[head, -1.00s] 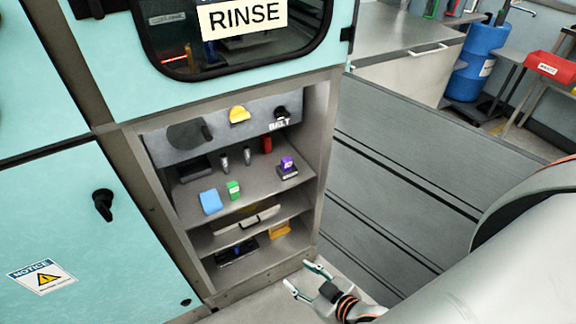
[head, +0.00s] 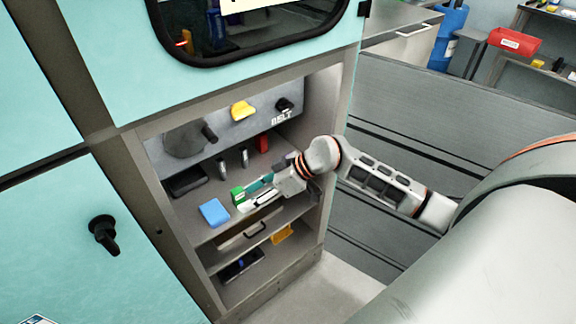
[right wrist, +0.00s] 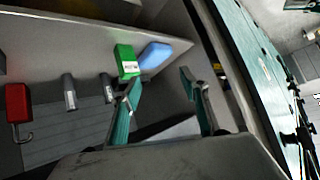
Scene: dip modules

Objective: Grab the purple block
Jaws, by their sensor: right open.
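The purple block does not show in either view now; in the head view my right arm and gripper cover the right part of the upper shelf, where it stood earlier. My right gripper (head: 243,198) is open, reaching in over the upper shelf from the right, with its fingertips by the green block (head: 238,194). In the right wrist view the gripper (right wrist: 161,79) has nothing between its teal fingers. The green block (right wrist: 126,61) lies just beyond the left fingertip; contact cannot be told. My left gripper is not in view.
A blue block (head: 214,212) lies left of the green one. Two grey cylinders (head: 222,165) and a red padlock-like item (head: 263,143) stand behind. Below are a drawer handle (head: 257,229) and an orange item (head: 283,234). The cabinet's side wall (head: 320,110) bounds the shelf.

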